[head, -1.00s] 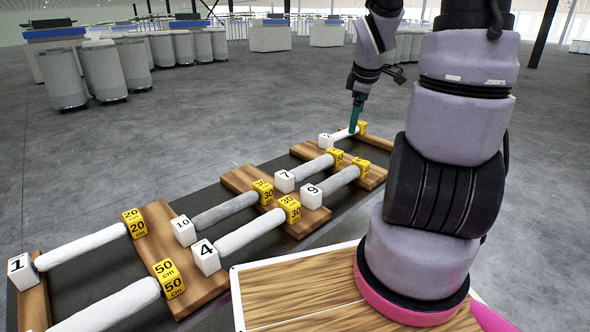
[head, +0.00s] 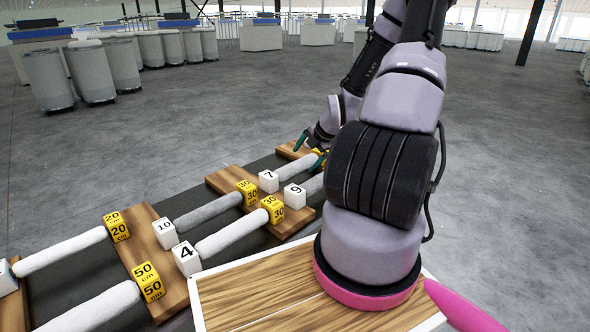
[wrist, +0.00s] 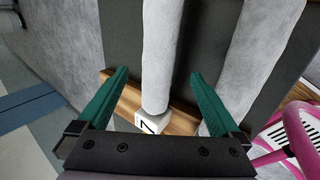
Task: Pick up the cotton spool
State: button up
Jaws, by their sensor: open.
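Several pale cotton spools lie on wooden racks, each with a numbered white cube at one end and, where that end shows, a yellow cube at the other. My gripper (head: 310,152) is open over the far end of spool 7 (head: 296,167). In the wrist view its green fingers (wrist: 160,75) stand apart, one on each side of spool 7 (wrist: 160,48), with nothing held. The white cube 7 (wrist: 153,124) shows near the palm. Whether the fingers are down level with the spool, I cannot tell.
Spool 9 (wrist: 242,70) lies beside spool 7, right of my right finger. Spool 4 (head: 232,233) and spool 10 (head: 209,211) lie nearer on the wooden rack (head: 145,252). Grey bins (head: 90,70) stand far back left. The floor beyond the racks is clear.

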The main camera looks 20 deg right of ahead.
aim_at(299, 164)
jog(key=shift+x, duration=3.15)
jog(key=shift+w, duration=0.15)
grip_shut()
